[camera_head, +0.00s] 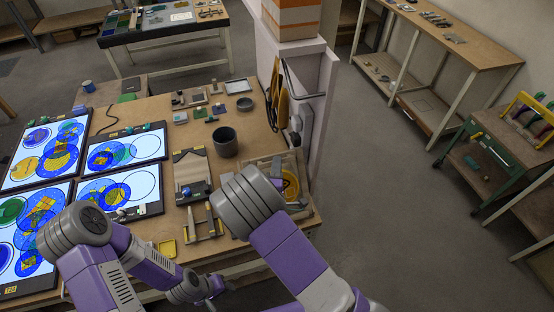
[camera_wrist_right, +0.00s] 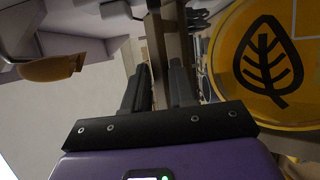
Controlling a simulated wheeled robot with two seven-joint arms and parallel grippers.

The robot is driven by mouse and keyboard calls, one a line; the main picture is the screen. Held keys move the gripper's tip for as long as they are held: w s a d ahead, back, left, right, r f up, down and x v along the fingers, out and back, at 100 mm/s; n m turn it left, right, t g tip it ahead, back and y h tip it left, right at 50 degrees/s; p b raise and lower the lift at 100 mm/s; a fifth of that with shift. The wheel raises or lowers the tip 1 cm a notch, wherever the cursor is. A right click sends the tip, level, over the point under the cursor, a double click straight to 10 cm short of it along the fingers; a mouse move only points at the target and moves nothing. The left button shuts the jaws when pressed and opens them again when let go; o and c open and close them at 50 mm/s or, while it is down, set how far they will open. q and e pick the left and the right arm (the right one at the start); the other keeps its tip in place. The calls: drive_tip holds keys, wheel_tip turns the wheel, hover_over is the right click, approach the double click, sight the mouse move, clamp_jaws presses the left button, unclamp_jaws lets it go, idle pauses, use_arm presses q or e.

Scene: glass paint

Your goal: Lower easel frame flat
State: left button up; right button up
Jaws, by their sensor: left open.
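The easel frame (camera_head: 251,165) stands at the right end of the workbench and carries a round yellow panel (camera_head: 290,185). In the right wrist view, the yellow panel (camera_wrist_right: 262,58) with a black leaf drawing is at the right. A narrow bar of the easel frame (camera_wrist_right: 156,50) runs between the dark fingers of my right gripper (camera_wrist_right: 160,75), which appear closed on it. In the head view my right arm covers this gripper and part of the easel. My left gripper (camera_head: 217,285) is open near the bench's front edge, partly hard to make out.
Lit panels with coloured circle designs (camera_head: 125,150) cover the bench's left side. A dark cup (camera_head: 225,142) and small tools are at the middle and back. A white partition (camera_head: 325,100) rises right of the easel.

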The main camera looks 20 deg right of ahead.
drive_tip(key=shift+x, duration=1.25)
drive_tip(key=shift+a, duration=0.1)
drive_tip(key=shift+f, duration=0.1)
clamp_jaws()
